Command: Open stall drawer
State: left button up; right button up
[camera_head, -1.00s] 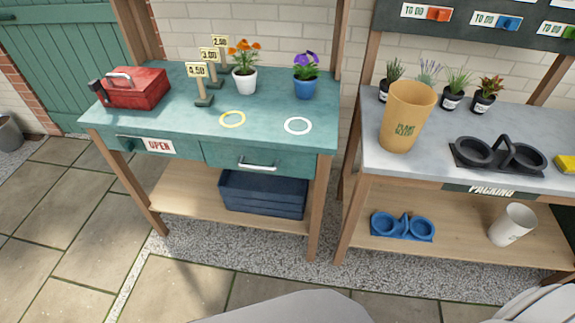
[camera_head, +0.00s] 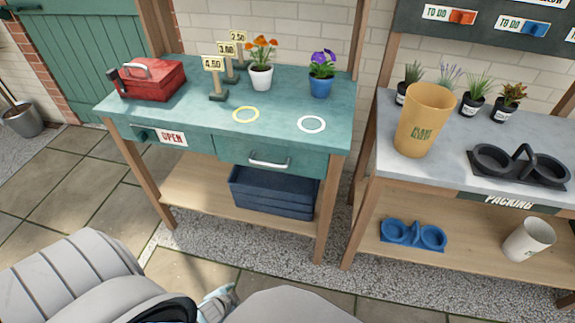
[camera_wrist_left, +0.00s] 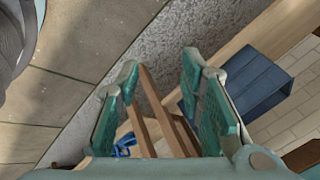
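The teal stall table (camera_head: 180,112) stands ahead of me with its drawer (camera_head: 240,153) under the right half of the top. The drawer looks shut, with its front flush with the frame. A silver bar handle (camera_head: 269,163) runs across it. My left gripper (camera_head: 222,302) shows partly at the bottom edge of the head view, low and well in front of the table. In the left wrist view its two teal-padded fingers (camera_wrist_left: 160,70) are spread wide with nothing between them. The drawer and its handle are not clearly visible in that view. My right gripper is out of view.
A dark blue crate (camera_head: 272,193) sits on the lower shelf beneath the drawer, and shows also in the wrist view (camera_wrist_left: 255,80). A red toolbox (camera_head: 150,80), price signs and two potted flowers stand on top. The packing table (camera_head: 385,165) is close on the right.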

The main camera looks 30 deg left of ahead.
pick_arm(q)
jog(key=w+a+r+m+t+y+b, duration=0.1)
jog(key=w+a+r+m+t+b, duration=0.15)
jog(key=w+r, duration=0.6)
jog(key=m+t+y+b, duration=0.1)
jog(key=m+t+y, duration=0.1)
jog(key=m+t, duration=0.5)
send_near(268, 166)
jog(key=shift+n+h, duration=0.25)
jog(key=shift+h, duration=0.05)
jog(key=b+x, duration=0.2)
jog(key=x, duration=0.8)
jog(key=shift+w+a, duration=0.3)
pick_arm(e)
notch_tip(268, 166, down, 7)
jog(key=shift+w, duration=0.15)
pick_arm(q)
jog(key=shift+c, duration=0.2)
grip_shut()
